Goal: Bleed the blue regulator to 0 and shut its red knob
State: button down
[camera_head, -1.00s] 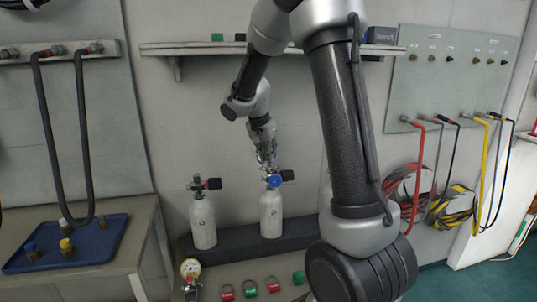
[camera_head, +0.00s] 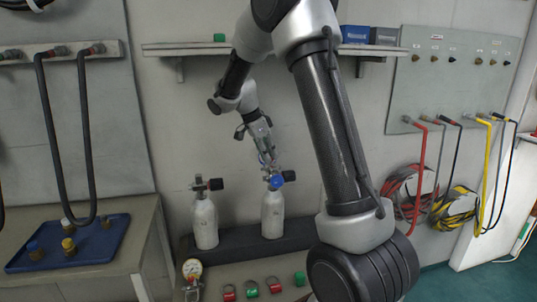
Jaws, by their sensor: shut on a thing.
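Two white cylinders stand upright at the back of the bench, a left one (camera_head: 205,222) and a right one (camera_head: 272,215). The blue regulator (camera_head: 276,183) sits at the top of the right cylinder, with a blue-ended dark knob (camera_head: 289,176) to its right. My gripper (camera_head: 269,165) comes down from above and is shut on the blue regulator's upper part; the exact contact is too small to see. The regulator's red knob and any reading are not clear here. The left cylinder's valve has a dark and red knob (camera_head: 215,184).
A round gauge (camera_head: 192,268) stands at the front left. Red and green rings (camera_head: 252,288) lie along the bench front, with a green block (camera_head: 300,278) right of them. A blue tray (camera_head: 75,250) holds fittings at left. A shelf (camera_head: 200,49) runs above; hoses hang right.

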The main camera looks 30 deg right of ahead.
dwell(0.5)
jog(key=c, duration=1.3)
grip_release()
jog(key=shift+c, duration=0.2)
jog(key=shift+r, duration=0.1)
jog(key=shift+a+r, duration=0.15)
jog(key=shift+r, duration=0.1)
jog(key=w+a+r, duration=0.1)
jog(key=a+r, duration=0.1)
jog(key=a, duration=0.4)
jog(key=w+a+r, duration=0.1)
jog(key=a+r, duration=0.1)
jog(key=a, duration=0.5)
jog(key=shift+a, duration=0.25)
